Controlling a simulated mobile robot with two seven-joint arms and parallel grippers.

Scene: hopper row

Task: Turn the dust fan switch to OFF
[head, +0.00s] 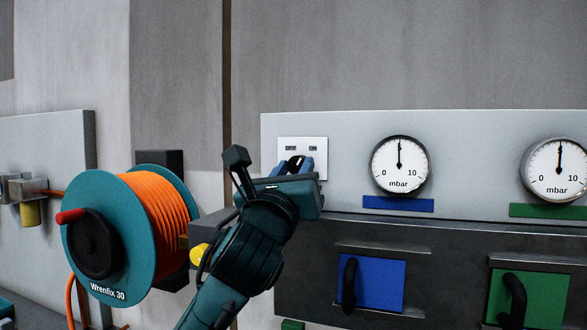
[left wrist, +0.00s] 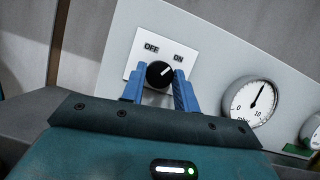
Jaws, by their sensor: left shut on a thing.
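The dust fan switch is a round black knob (left wrist: 157,76) on a white plate (left wrist: 136,66), with OFF at upper left and ON at upper right. Its white mark points up and right, toward ON. In the head view the knob (head: 296,161) shows small on its plate (head: 316,146), its labels too small to read. My left gripper (left wrist: 159,85) is shut on the knob, one blue finger on each side. In the head view the left gripper (head: 293,165) reaches up to the plate from below. My right gripper is in neither view.
Right of the switch are two mbar gauges (head: 400,166) (head: 556,170). Below them a dark ledge (head: 450,230) juts out, with blue (head: 382,284) and green (head: 530,299) panels bearing black handles. An orange cable reel (head: 135,230) stands left of my arm.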

